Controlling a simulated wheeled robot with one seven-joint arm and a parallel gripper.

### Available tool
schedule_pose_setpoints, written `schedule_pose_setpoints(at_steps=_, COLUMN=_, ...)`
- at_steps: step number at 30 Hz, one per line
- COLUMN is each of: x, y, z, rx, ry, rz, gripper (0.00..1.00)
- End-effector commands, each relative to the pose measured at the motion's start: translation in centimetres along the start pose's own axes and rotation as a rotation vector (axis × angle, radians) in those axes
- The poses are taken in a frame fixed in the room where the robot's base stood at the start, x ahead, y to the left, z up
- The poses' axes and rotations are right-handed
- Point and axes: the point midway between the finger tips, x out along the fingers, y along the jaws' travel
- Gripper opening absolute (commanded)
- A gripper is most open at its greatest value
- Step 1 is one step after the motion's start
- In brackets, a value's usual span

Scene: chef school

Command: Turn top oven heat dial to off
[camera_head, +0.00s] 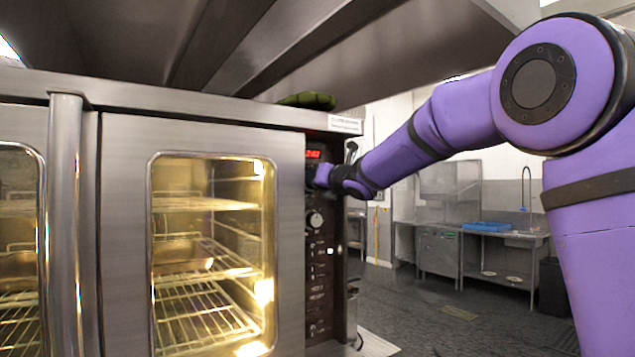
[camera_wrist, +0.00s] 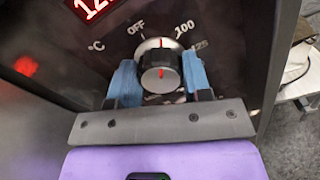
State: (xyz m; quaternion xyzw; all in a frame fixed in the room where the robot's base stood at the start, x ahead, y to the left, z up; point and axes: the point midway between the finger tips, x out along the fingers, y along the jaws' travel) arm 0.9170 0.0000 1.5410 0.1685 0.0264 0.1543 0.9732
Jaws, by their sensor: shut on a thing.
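The top oven heat dial (camera_wrist: 160,58) is a round silver and black knob on the dark control panel. Its red mark points straight up in the wrist view, between the printed OFF on the left and 100 on the right. My gripper (camera_wrist: 160,82) has its two blue finger pads on either side of the knob and is shut on it. In the head view my gripper (camera_head: 323,177) is at the upper part of the panel and hides the dial.
A red lit display (camera_head: 313,154) is just above my gripper. A lower knob (camera_head: 315,220) sits below it on the panel. The lit oven (camera_head: 125,230) stands to the left, its doors shut. Open floor and a sink bench lie to the right.

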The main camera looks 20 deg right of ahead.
Motion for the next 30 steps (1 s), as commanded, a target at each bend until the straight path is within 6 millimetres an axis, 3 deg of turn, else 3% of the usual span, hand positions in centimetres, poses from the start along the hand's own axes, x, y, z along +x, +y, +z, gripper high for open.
schedule_pose_setpoints(at_steps=14, x=0.04, y=-0.13, z=-0.36, rx=-0.015, ry=0.006, rz=-0.003, gripper=0.21)
schedule_pose_setpoints(at_steps=15, x=0.04, y=-0.13, z=-0.36, rx=-0.015, ry=0.006, rz=-0.003, gripper=0.47)
schedule_pose_setpoints(at_steps=18, x=0.04, y=-0.11, z=-0.31, rx=-0.015, ry=0.005, rz=-0.003, gripper=0.7)
schedule_pose_setpoints(at_steps=30, x=-0.71, y=-0.02, z=-0.02, rx=-0.015, ry=0.001, rz=-0.001, gripper=0.7)
